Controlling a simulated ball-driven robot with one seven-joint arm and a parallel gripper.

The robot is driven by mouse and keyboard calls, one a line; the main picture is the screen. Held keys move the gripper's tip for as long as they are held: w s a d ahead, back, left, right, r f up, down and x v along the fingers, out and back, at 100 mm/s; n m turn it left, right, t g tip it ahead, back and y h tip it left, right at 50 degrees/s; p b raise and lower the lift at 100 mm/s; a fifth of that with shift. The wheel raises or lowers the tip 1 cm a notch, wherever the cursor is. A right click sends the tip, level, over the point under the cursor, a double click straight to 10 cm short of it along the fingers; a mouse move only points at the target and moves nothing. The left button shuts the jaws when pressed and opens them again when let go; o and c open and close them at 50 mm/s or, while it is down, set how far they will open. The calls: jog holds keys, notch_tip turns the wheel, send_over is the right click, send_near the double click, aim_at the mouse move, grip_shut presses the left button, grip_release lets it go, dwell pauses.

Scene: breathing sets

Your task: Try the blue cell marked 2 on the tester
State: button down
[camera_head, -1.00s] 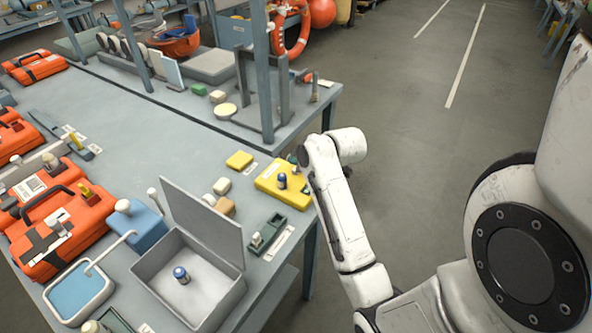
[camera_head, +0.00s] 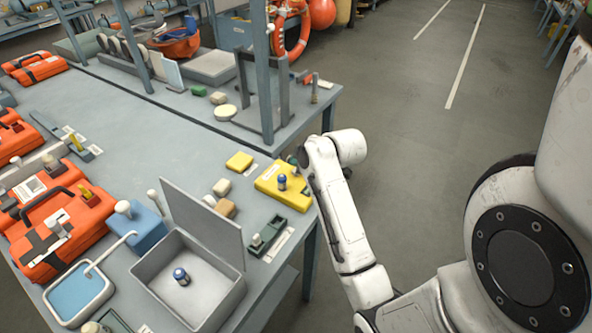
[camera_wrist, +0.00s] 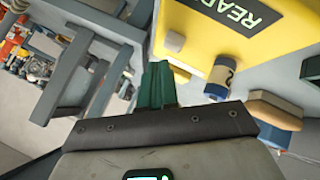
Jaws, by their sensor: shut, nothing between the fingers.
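The yellow tester (camera_head: 268,183) sits near the table's right edge. A blue cell (camera_head: 282,182) stands upright on it. The wrist view shows the tester (camera_wrist: 205,38) with part of its "READ" label and a cell (camera_wrist: 222,72) with a pale band marked 2 and a blue end. My gripper (camera_wrist: 157,70) is shut and empty; its green fingers are together beside the tester, apart from the cell. In the head view my gripper is mostly hidden behind my arm. Another blue-topped cell (camera_head: 181,276) stands inside the open grey box; its mark is unreadable.
The grey box (camera_head: 229,302) has its lid (camera_head: 205,222) raised. A green holder (camera_head: 276,236), a yellow block (camera_head: 239,161) and tan blocks (camera_head: 225,208) lie near the tester. A grey post frame (camera_head: 266,95) rises behind. The table's middle is clear.

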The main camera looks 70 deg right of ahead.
jog(key=shift+f, duration=0.15)
dwell(0.7)
jog(key=shift+f, duration=0.25)
jog(key=shift+f+b, duration=0.3)
jog(key=shift+f, duration=0.25)
dwell(0.7)
dwell(0.3)
jog(key=shift+r+p, duration=1)
notch_tip(320, 180, up, 5)
jog(key=p, duration=0.5)
dwell(0.7)
